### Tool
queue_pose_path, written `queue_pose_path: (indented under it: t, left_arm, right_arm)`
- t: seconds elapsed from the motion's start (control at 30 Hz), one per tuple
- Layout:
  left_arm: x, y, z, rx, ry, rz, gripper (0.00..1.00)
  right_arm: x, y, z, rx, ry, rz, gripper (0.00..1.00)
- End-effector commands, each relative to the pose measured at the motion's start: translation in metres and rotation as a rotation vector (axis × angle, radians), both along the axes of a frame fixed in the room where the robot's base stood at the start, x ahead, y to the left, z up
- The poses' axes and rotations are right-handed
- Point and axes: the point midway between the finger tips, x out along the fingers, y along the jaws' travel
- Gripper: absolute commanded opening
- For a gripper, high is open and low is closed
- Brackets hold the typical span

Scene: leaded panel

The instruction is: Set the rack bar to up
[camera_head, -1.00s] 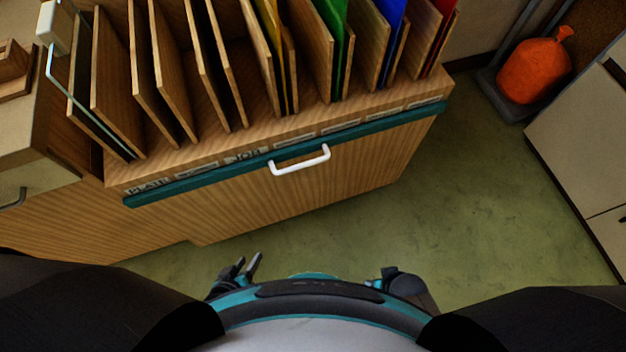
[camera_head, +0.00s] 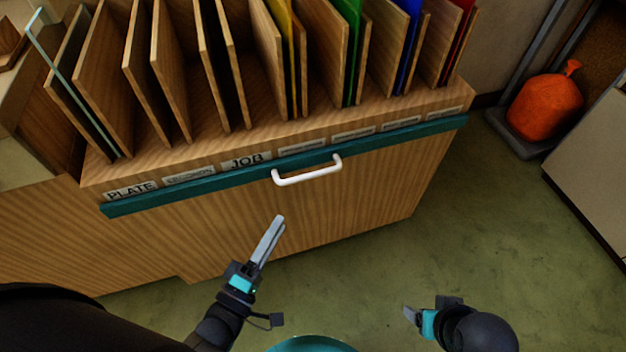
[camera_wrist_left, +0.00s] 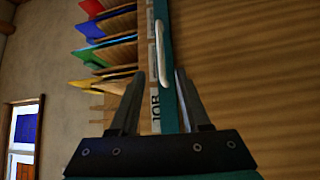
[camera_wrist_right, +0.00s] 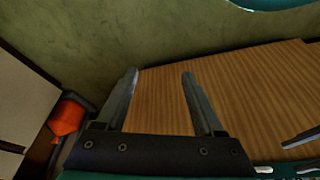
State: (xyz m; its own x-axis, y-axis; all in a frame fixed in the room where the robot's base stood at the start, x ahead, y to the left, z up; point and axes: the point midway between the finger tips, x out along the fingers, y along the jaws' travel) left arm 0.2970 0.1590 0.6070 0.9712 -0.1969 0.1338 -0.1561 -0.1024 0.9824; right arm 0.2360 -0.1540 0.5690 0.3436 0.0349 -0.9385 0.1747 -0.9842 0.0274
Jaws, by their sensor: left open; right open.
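The rack bar is a teal strip (camera_head: 220,178) along the top front edge of the wooden rack, with a white handle (camera_head: 308,172) at its middle. In the left wrist view the bar (camera_wrist_left: 168,62) and handle (camera_wrist_left: 161,52) show beyond the fingers. My left gripper (camera_head: 270,238) is open and empty, a little below and left of the handle, apart from it. Its fingers (camera_wrist_left: 155,92) also show in the left wrist view. My right gripper (camera_head: 410,314) is open and empty, low and right of the rack; in its wrist view the fingers (camera_wrist_right: 160,80) face the rack's wooden front.
Wooden dividers (camera_head: 170,85) and coloured sheets such as the green one (camera_head: 355,50) stand in the rack. Labels PLATE (camera_head: 130,190) and JOB (camera_head: 245,161) sit above the bar. An orange sack (camera_head: 545,108) stands at right. The green floor (camera_head: 460,220) between is clear.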

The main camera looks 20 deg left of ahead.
Motion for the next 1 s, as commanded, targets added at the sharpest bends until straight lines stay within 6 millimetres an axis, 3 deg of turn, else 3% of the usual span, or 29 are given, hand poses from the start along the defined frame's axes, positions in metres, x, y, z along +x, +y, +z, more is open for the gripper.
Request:
queue_pose_path:
  t: [0.43, 0.57, 1.0]
  left_arm:
    - [0.088, -0.018, 0.011, 0.002, -0.004, 0.001, 0.47]
    - [0.113, -0.023, 0.013, 0.0, -0.002, 0.002, 0.47]
    - [0.136, -0.028, 0.018, 0.002, 0.002, 0.001, 0.47]
  right_arm:
    - [-0.001, 0.0, 0.044, 0.009, -0.068, -0.001, 0.7]
    - [0.008, 0.01, 0.044, 0.04, -0.148, 0.018, 0.7]
    - [0.028, 0.029, 0.042, 0.099, -0.288, 0.046, 0.7]
